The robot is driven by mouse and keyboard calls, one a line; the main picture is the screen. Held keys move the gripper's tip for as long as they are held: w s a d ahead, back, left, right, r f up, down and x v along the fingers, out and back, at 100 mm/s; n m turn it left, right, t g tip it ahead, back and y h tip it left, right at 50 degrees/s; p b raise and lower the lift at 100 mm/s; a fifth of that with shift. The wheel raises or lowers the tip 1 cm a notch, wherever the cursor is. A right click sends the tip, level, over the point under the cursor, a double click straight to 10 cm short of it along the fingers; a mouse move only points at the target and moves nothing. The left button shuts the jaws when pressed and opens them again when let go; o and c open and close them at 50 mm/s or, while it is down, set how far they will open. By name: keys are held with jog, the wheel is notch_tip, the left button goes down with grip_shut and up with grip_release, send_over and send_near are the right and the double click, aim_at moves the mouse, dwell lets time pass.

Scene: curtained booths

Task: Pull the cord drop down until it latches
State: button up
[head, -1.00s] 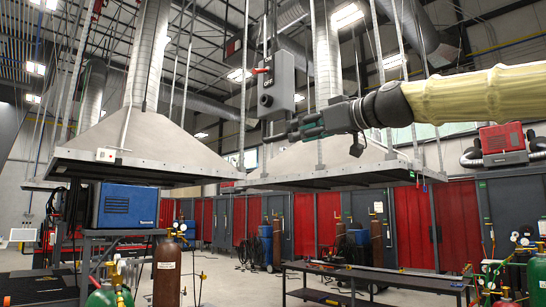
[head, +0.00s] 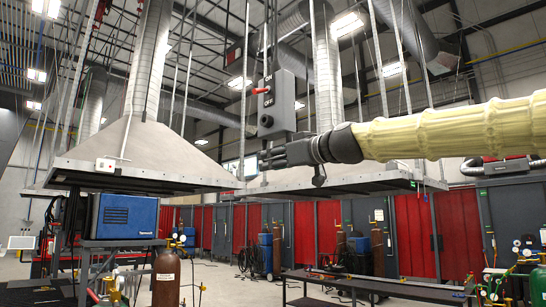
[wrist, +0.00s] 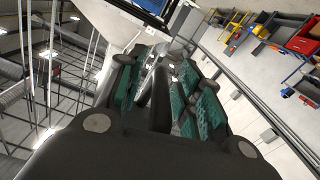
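A grey box (head: 277,103) marked ON and OFF, with a red lever on its left side and a dark round knob low on its front, hangs from above in the head view. I take it for the cord drop. A thin vertical line (head: 264,178) shows below it; I cannot tell whether it belongs to the box. My gripper (head: 268,158) points left just beneath the box, close to its lower edge; contact cannot be told. In the wrist view my gripper's green-padded fingers (wrist: 162,82) stand apart, with a gap between them. Nothing is clearly held.
A wide hood (head: 140,158) hangs at the left, and another (head: 345,180) behind my gripper. A blue machine (head: 125,215) stands on a cart at the left. A dark bench (head: 375,283) and red curtains (head: 415,235) are below and behind.

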jog(key=shift+w, duration=0.1)
grip_shut()
dwell(0.3)
